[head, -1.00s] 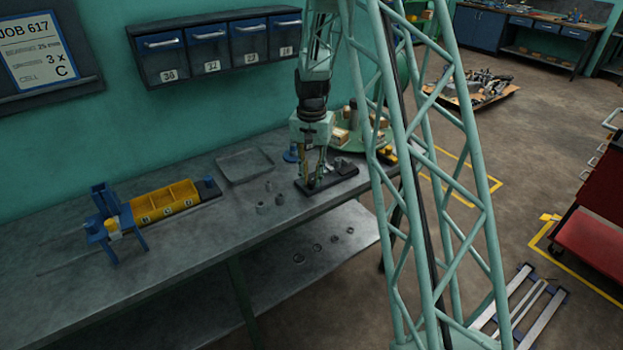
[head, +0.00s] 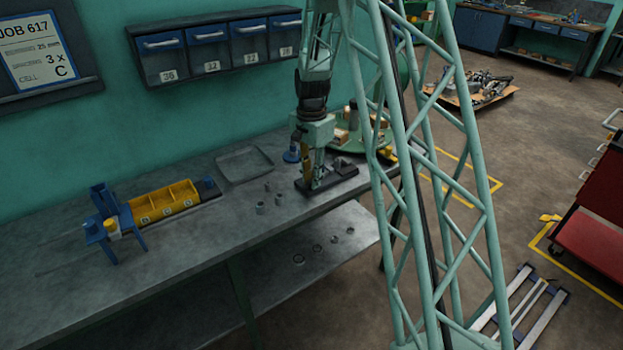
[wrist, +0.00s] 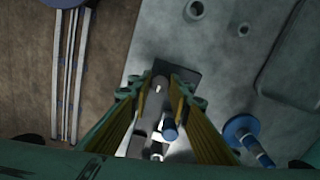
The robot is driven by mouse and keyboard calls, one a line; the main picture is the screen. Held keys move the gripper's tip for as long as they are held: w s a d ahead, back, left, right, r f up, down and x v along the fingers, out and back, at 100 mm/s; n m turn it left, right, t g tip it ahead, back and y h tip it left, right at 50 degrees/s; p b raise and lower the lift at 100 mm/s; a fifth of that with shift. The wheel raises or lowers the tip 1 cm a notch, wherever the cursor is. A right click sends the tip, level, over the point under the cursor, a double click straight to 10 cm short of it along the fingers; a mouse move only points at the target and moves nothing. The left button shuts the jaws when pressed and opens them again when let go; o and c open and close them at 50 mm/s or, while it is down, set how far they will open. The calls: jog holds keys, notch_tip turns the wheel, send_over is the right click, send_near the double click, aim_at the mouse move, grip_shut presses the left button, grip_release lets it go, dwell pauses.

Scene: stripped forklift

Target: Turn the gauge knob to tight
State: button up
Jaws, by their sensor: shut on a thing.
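The gauge is a dark, low block (head: 346,171) on the bench, near its right end. My gripper (head: 312,184) points down over the gauge's left part, with its fingers at the block. In the wrist view my gripper (wrist: 161,80) is closed in on a small grey piece, the gauge knob (wrist: 158,85), between its fingertips. The gauge's dark base (wrist: 184,74) shows beyond the fingertips, and a blue-grey cylinder (wrist: 170,131) shows between the fingers. The fingers hide much of the knob, and I cannot read any mark of its setting.
Several small grey sleeves (head: 260,207) stand left of the gauge. A shallow grey tray (head: 246,179) lies behind them. A blue flanged part (head: 291,154) stands close behind my gripper.

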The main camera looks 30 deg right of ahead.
dwell(0.3)
jog(key=o, duration=0.9)
jog(key=shift+c, duration=0.2)
jog(key=shift+r, duration=0.1)
notch_tip(320, 180, up, 12)
dwell(0.3)
dwell(0.5)
